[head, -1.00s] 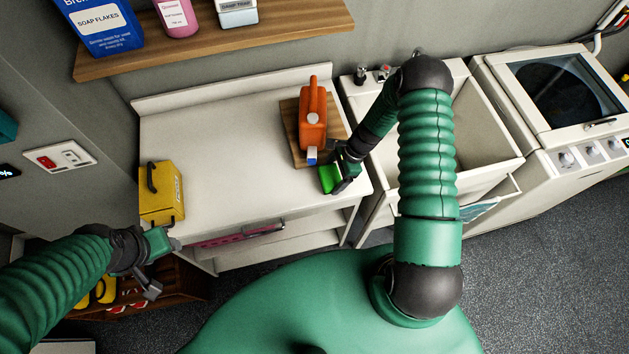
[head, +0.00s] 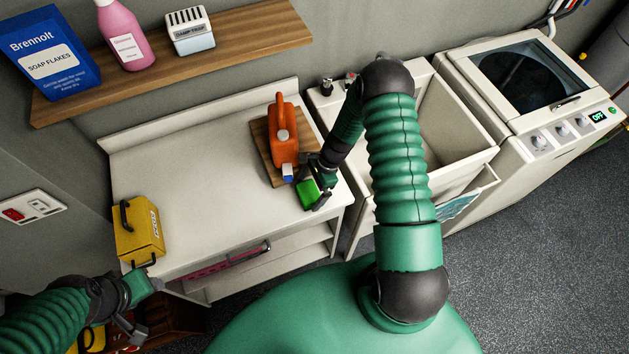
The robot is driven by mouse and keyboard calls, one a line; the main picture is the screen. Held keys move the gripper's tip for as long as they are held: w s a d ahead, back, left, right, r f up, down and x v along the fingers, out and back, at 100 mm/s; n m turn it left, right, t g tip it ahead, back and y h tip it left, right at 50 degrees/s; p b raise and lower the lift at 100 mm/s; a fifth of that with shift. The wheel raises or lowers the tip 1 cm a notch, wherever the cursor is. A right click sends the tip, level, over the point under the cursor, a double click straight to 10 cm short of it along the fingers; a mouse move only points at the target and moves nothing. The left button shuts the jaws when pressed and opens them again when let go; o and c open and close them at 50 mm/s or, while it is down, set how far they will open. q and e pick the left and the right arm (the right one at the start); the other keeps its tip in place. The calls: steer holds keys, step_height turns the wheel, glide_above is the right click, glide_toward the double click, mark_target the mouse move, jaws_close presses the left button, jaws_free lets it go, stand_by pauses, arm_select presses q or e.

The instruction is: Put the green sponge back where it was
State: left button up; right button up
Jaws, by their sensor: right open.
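The green sponge (head: 307,194) is at the front right of the white worktop (head: 190,190), just in front of the wooden board (head: 266,158). My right gripper (head: 316,193) is open right at the sponge, with a dark finger on its right side. The gripper partly hides the sponge, and I cannot tell whether they touch. My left gripper (head: 142,306) is low at the left, in front of the worktop and below the yellow box.
An orange jug (head: 284,138) stands on the board. A yellow box (head: 140,230) stands at the worktop's left end. A deep sink (head: 455,150) and a washing machine (head: 560,120) lie to the right. The worktop's middle is clear.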

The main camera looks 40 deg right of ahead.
steer(key=d+b+v, duration=0.1)
steer(key=b+v, duration=0.1)
steer(key=v, duration=0.7)
arm_select(q)
steer(key=shift+s+d+f, duration=0.15)
steer(key=shift+d+f, duration=0.45)
steer(key=shift+f, duration=0.3)
arm_select(e)
steer(key=s+a+r+n+h, duration=0.1)
steer(key=s+a+r+n, duration=0.2)
steer(key=n, duration=0.4)
steer(key=s+a+r+n+t+h, duration=0.1)
steer(key=s+a+r+n, duration=0.2)
steer(key=a+r+n, duration=0.2)
steer(key=s+a+r+n+h, duration=0.2)
steer(key=s+a+r+n, duration=0.1)
steer(key=r+n, duration=0.3)
steer(key=shift+a+r+n+t, duration=0.35)
steer(key=shift+a+n, duration=0.25)
steer(key=shift+n, duration=0.8)
